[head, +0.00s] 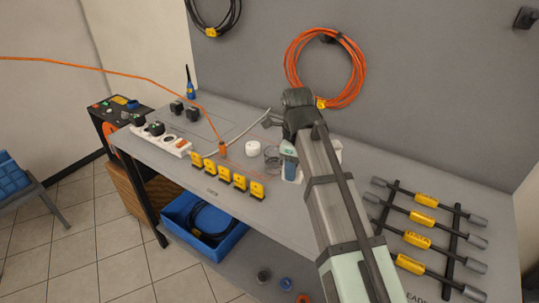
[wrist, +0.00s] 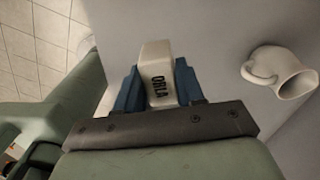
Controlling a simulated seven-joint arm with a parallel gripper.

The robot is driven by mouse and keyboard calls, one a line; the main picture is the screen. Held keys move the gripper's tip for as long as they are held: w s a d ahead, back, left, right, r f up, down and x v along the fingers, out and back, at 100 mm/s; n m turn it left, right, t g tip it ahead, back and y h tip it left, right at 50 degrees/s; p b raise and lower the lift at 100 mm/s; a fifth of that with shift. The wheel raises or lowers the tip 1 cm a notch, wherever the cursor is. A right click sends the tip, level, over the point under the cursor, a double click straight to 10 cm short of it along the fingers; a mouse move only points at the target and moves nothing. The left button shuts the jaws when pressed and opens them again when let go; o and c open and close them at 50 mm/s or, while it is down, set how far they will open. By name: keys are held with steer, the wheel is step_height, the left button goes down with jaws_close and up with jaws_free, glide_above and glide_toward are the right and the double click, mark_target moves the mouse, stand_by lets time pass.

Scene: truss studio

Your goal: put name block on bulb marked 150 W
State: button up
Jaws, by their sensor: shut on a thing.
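My gripper (wrist: 158,72) has blue fingers closed on both sides of a white name block (wrist: 155,53) with dark lettering that reads ORLA. The block is gripped between the fingers, with its top end sticking out past them. In the head view my arm reaches over the middle of the grey bench (head: 215,209), and the wrist hides part of what lies beneath. No bulb with a readable 150 W mark can be made out in either view.
A white mug (wrist: 285,75) is at the right of the wrist view.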

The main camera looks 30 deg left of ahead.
steer(key=w+a+r, duration=0.1)
steer(key=w+a, duration=0.2)
steer(key=a, duration=0.4)
steer(key=w+a+r, duration=0.1)
steer(key=w+a, duration=0.2)
steer(key=a, duration=0.5)
steer(key=m, duration=0.2)
glide_toward(253, 144)
steer(key=shift+s+f, duration=0.1)
steer(key=shift+f, duration=2.45)
steer(key=shift+f, duration=0.1)
steer(key=o, duration=1)
steer(key=shift+o, duration=0.2)
step_height(253, 144, up, 12)
